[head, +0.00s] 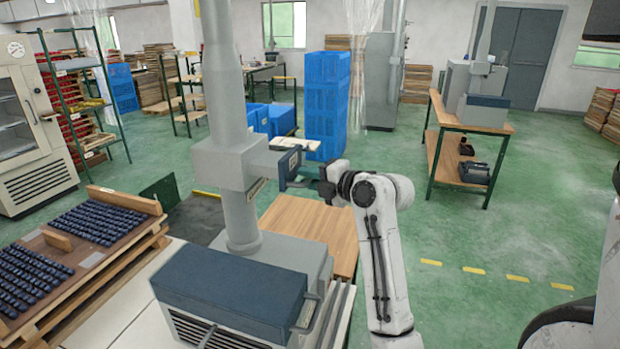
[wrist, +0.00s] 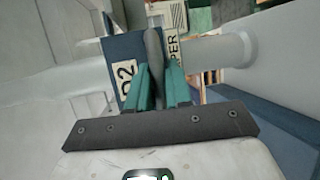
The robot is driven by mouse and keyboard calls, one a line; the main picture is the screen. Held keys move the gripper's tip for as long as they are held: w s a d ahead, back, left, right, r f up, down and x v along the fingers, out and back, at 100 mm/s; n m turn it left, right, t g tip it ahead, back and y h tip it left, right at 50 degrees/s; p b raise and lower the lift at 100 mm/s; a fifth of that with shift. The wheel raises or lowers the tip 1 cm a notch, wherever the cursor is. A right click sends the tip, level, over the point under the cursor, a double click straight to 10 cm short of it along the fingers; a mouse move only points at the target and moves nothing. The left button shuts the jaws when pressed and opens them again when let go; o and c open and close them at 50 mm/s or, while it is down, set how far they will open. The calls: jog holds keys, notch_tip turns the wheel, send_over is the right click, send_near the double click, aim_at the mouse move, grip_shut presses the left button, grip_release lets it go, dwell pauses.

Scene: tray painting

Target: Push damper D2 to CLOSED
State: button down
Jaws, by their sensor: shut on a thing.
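Damper D2 is a slide unit on the grey vertical duct (head: 238,205). Its dark blue plate with a white D2 label (wrist: 125,78) shows in the wrist view, beside a second label ending in "PER". My gripper (head: 325,186) is at the right side of the damper in the head view. In the wrist view my gripper's teal fingers (wrist: 164,88) are shut on the grey damper handle (wrist: 153,55), which stands between them. A pale flat piece (head: 295,144) sticks out to the right of the duct. I cannot read any open or closed marking.
A grey machine with a dark blue lid (head: 230,290) stands under the duct. A wooden tabletop (head: 315,228) lies behind it. A rack of small dark pieces (head: 55,260) is at left. Blue crates (head: 326,100) stand behind. Green floor (head: 480,240) is open at right.

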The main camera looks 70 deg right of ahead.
aim_at(277, 172)
jog(key=w+b, duration=0.1)
jog(key=w, duration=0.1)
jog(key=w+b, duration=0.1)
jog(key=w, duration=0.2)
jog(key=w+b, duration=0.1)
jog(key=w, duration=0.2)
jog(key=shift+a+f, duration=0.15)
jog(key=shift+a, duration=0.15)
jog(key=shift+w+a, duration=0.1)
jog(key=shift+w, duration=0.05)
jog(key=c, duration=1.1)
grip_release()
jog(key=shift+w, duration=0.1)
jog(key=shift+r, duration=0.25)
jog(key=b+v, duration=0.2)
jog(key=v, duration=0.9)
jog(key=shift+f+b, duration=0.2)
jog(key=shift+b, duration=0.15)
